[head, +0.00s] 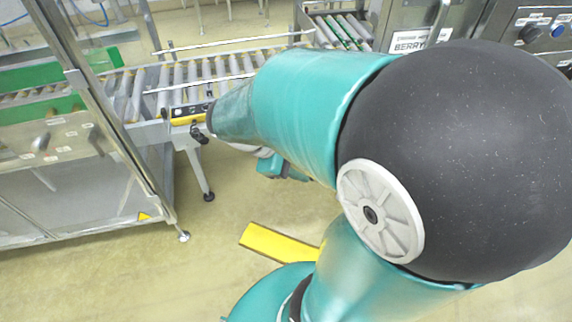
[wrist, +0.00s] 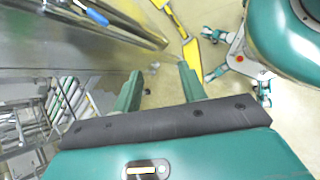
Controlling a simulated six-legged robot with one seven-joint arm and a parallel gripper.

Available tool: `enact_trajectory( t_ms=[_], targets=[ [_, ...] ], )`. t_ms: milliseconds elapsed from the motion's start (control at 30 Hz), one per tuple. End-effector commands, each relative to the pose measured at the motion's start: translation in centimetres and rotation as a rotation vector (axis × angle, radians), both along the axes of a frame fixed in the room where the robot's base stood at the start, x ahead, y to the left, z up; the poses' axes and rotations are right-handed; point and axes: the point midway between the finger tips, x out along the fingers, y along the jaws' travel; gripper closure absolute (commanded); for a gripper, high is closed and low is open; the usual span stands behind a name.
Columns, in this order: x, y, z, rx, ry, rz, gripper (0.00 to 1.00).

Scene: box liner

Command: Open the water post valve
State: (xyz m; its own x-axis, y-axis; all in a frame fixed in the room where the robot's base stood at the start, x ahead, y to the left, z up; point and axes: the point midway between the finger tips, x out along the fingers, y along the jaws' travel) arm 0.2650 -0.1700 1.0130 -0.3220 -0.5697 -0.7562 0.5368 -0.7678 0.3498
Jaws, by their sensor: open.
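No water post or valve can be made out for certain in either view. In the wrist view, a bright blue handle-like piece (wrist: 92,14) lies against a metal surface at the upper left; I cannot tell whether it belongs to the valve. My gripper (wrist: 160,74) is open and empty, its two teal fingers well apart with floor visible between them. It touches nothing that I can see. The blue piece is beyond the fingers and to their left. In the head view my arm covers much of the centre and right, and the fingers cannot be made out.
A roller conveyor (head: 205,70) runs behind my arm. A glass-and-metal machine enclosure (head: 70,180) stands at the left. A metal control panel (head: 535,40) is at the upper right.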

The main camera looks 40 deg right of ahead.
Motion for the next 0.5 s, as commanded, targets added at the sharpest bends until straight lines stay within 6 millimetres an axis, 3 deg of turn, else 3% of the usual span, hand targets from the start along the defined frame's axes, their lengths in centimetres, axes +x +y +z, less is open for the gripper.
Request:
enact_trajectory(
  t_ms=[200, 500],
  targets=[
    [0.4, 2.7, 0.8, 0.081, -0.168, -0.053, 0.59],
    [0.6, 3.8, 1.1, 0.118, -0.235, -0.078, 0.59]
  ],
)
